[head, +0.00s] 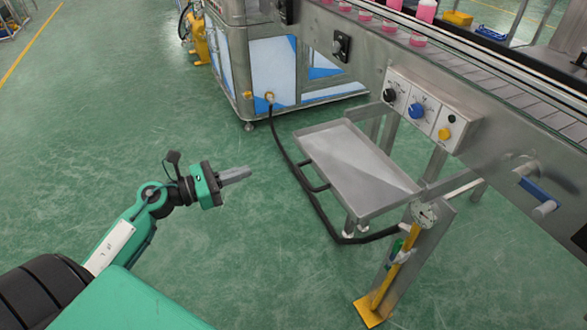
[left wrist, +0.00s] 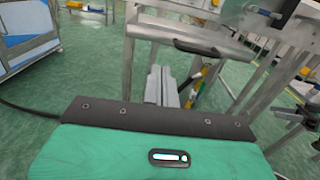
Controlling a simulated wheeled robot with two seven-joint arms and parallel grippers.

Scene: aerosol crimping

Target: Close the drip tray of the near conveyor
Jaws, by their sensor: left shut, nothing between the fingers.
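The drip tray (head: 350,165) is a shallow grey metal tray. It sticks out from under the near conveyor (head: 480,85) towards the left, so it stands pulled out. A dark bar handle (head: 313,187) is on its outer side; the handle also shows in the left wrist view (left wrist: 213,49), in front of the tray edge (left wrist: 180,35). My left gripper (head: 246,173) is shut and empty, left of the tray with a gap between them. Its fingers (left wrist: 163,86) point towards the tray side in the left wrist view. My right gripper is not in view.
A black hose (head: 290,160) runs from the machine cabinet (head: 275,70) down past the tray's outer side. A post with a gauge (head: 425,213) and a yellow foot stands at the tray's near end. A knob panel (head: 420,108) is above the tray. Green floor at left is clear.

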